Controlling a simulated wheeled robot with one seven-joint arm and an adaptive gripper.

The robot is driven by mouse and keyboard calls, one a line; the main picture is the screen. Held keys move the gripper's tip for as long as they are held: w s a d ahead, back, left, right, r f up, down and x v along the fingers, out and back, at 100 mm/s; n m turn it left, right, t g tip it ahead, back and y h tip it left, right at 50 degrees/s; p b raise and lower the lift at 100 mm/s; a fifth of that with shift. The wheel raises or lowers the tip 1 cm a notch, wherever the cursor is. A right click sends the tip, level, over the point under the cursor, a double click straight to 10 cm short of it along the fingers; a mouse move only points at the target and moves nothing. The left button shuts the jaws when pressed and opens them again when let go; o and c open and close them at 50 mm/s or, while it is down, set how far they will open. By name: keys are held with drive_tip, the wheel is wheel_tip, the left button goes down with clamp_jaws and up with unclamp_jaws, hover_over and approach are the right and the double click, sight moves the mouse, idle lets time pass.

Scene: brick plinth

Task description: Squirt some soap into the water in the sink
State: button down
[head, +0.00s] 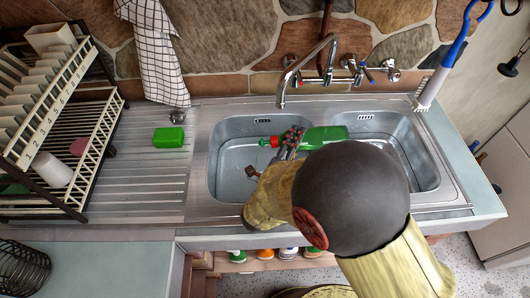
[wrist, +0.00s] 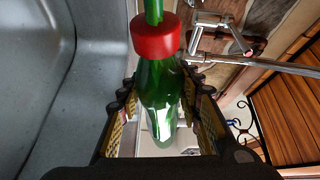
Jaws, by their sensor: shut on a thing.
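A green bottle with a red cap (head: 325,135) lies roughly level above the sink, its capped end pointing left over the left basin (head: 222,165). My gripper (head: 290,143) is shut around the bottle near its neck. In the wrist view the bottle (wrist: 157,85) is between both fingers of my gripper (wrist: 158,98), with the red cap and green nozzle beyond them. The left basin has a shiny, bluish floor with a faint outline like a water surface. My arm hides part of both basins and of the bottle's lower side.
The tap (head: 308,70) arches over the sink's back edge. The right basin (head: 418,160) is partly hidden. A green block (head: 168,137) lies on the ribbed drainboard (head: 145,175). A dish rack (head: 75,140) stands at the left. A blue-handled brush (head: 440,75) stands at the back right.

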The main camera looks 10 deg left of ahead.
drive_tip(key=shift+a+r+n+t, duration=0.2)
drive_tip(key=shift+r+n+t, duration=0.2)
drive_tip(key=shift+r+n, duration=0.5)
idle(2.0)
drive_tip(key=shift+s+a+r+n+t, duration=0.1)
drive_tip(key=shift+a+r+n+t, duration=0.15)
drive_tip(key=shift+r+n, duration=0.4)
drive_tip(key=shift+s+a+r+n+t, duration=0.1)
drive_tip(key=shift+a+r+n+t, duration=0.25)
drive_tip(key=shift+n, duration=0.4)
idle(2.9)
drive_tip(key=shift+d, duration=0.15)
